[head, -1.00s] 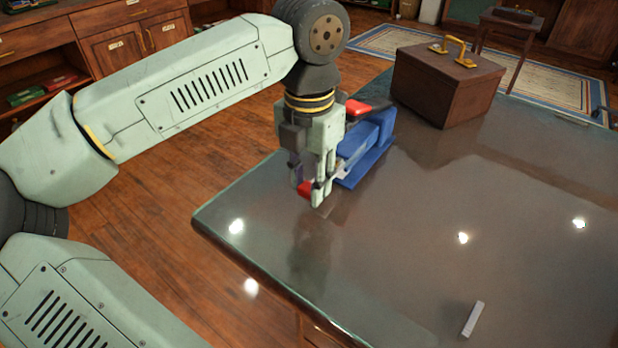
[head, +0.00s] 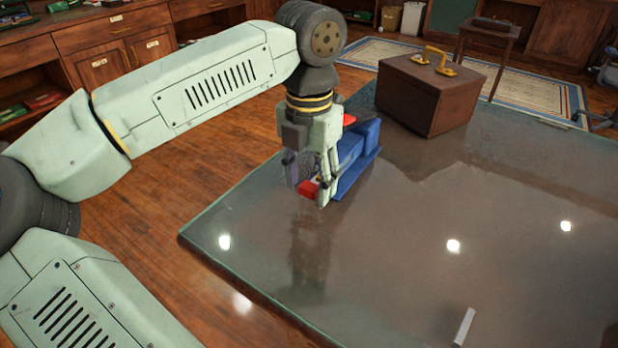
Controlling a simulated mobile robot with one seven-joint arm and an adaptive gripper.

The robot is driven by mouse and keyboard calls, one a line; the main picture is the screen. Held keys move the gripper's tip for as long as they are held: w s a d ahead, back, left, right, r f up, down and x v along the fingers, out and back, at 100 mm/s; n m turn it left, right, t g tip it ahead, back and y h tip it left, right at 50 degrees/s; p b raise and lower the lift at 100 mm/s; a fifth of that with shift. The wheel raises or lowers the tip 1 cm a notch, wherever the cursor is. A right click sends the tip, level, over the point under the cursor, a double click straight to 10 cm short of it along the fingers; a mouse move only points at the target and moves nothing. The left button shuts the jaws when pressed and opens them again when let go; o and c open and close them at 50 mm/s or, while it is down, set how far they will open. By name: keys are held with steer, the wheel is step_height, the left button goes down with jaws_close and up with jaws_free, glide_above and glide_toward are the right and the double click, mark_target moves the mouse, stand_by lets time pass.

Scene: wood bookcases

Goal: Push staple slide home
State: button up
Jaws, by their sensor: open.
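A blue stapler (head: 358,153) with a red part on top (head: 349,119) lies near the left edge of the glossy table. A red block (head: 308,190), which looks like the front end of the staple slide, shows between my fingers at the stapler's near end. My gripper (head: 309,193) points down over this end, with its fingers apart on either side of the red block. I cannot tell whether a finger touches it. The gripper hides part of the stapler's front and most of the slide's rail.
A small pale bar (head: 463,327), perhaps a staple strip, lies at the table's near side. A brown box (head: 425,100) with a yellow handle stands behind the stapler. The middle of the table (head: 430,230) is clear. Wooden cabinets (head: 110,50) line the back left.

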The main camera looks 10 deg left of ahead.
steer(key=shift+r, duration=0.1)
step_height(320, 180, up, 12)
stand_by(0.5)
steer(key=shift+c, duration=0.2)
